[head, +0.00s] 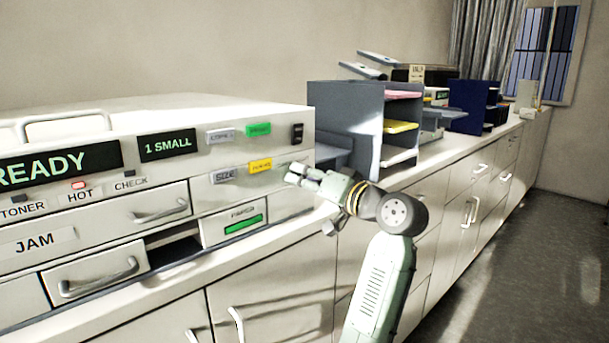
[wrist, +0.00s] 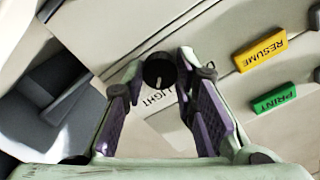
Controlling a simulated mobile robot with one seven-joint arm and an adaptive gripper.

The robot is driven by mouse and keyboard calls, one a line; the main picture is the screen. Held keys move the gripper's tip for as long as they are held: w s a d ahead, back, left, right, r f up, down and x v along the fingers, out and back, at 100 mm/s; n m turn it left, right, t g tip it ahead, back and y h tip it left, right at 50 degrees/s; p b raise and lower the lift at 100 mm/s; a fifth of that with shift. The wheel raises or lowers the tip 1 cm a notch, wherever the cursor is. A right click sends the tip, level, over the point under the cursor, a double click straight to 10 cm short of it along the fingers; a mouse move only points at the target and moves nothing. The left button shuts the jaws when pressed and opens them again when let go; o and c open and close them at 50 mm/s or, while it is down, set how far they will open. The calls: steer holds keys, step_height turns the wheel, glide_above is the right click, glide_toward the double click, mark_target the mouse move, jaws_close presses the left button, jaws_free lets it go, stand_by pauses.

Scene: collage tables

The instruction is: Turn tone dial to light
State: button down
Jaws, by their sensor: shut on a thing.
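The tone dial (wrist: 159,68) is a small round black knob with a short white mark, in the wrist view. The mark points down in that view, roughly toward the printed word LIGHT (wrist: 160,98) beside the knob. My gripper (wrist: 161,66) has one finger on each side of the dial and is shut on it. In the head view my gripper (head: 293,174) is at the right end of the copier's front panel (head: 225,155), and it hides the dial there.
A yellow RESUME button (wrist: 261,53) and a green PRINT button (wrist: 274,98) are close by the gripper. A READY display (head: 60,162) is on the copier's left. A grey paper sorter (head: 345,112) stands right of the copier on the long counter. The floor at right is clear.

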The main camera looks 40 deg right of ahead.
steer(key=shift+r, duration=0.1)
stand_by(0.4)
steer(key=c, duration=1.3)
jaws_free()
steer(key=s, duration=1.2)
steer(key=shift+d, duration=0.45)
